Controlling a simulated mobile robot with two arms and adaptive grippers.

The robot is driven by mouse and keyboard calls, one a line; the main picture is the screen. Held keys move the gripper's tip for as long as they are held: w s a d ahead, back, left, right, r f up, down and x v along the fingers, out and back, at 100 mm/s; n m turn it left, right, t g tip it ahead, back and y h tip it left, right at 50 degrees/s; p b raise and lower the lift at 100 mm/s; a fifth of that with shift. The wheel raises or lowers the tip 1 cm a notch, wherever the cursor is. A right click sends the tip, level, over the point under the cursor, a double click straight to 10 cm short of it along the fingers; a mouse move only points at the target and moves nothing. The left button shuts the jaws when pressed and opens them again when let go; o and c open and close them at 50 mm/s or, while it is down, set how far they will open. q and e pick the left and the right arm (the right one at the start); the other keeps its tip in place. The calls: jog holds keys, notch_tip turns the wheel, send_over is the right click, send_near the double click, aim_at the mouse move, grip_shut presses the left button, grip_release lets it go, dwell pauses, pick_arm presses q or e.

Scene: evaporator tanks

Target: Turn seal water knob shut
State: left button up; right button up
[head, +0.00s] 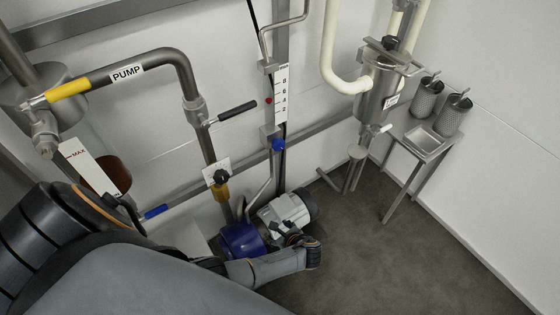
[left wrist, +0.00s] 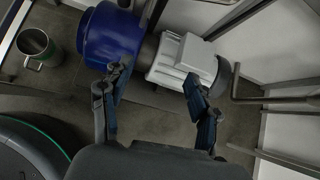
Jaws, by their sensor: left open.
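A black knob (head: 221,177) sits on a brass valve on the upright pipe below the PUMP pipe, with a small white label behind it that I cannot read. A blue knob (head: 278,144) sits at the foot of the level scale; I cannot confirm by label which knob is for seal water. My left gripper (head: 300,248) is below and to the right of the black knob in the head view, in front of the pump. In the left wrist view my left gripper (left wrist: 156,72) is open and empty, its fingers apart. Neither knob is clear there. My right gripper is not in view.
The pump has a blue housing (left wrist: 112,36) and a grey motor (left wrist: 182,60). A yellow-handled lever (head: 68,89), a black-handled lever (head: 238,111) and a blue-handled lever (head: 156,211) stick out nearby. A metal cup (left wrist: 34,44) stands at left.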

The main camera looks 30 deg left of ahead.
pick_arm(q)
jog(key=w+r+m+t+y+b, duration=0.3)
jog(key=w+r+y+b, duration=0.15)
jog(key=w+r, duration=0.45)
jog(key=m+y+b, duration=0.1)
jog(key=y+b, duration=0.2)
jog(key=y, duration=0.1)
send_near(280, 148)
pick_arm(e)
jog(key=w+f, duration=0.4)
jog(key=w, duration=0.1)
pick_arm(q)
jog(key=b+x, duration=0.1)
jog(key=x, duration=0.8)
jog(key=shift+w+a+b, duration=0.1)
jog(key=shift+b, duration=0.3)
jog(key=shift+w+a, duration=0.25)
jog(key=shift+a, duration=0.25)
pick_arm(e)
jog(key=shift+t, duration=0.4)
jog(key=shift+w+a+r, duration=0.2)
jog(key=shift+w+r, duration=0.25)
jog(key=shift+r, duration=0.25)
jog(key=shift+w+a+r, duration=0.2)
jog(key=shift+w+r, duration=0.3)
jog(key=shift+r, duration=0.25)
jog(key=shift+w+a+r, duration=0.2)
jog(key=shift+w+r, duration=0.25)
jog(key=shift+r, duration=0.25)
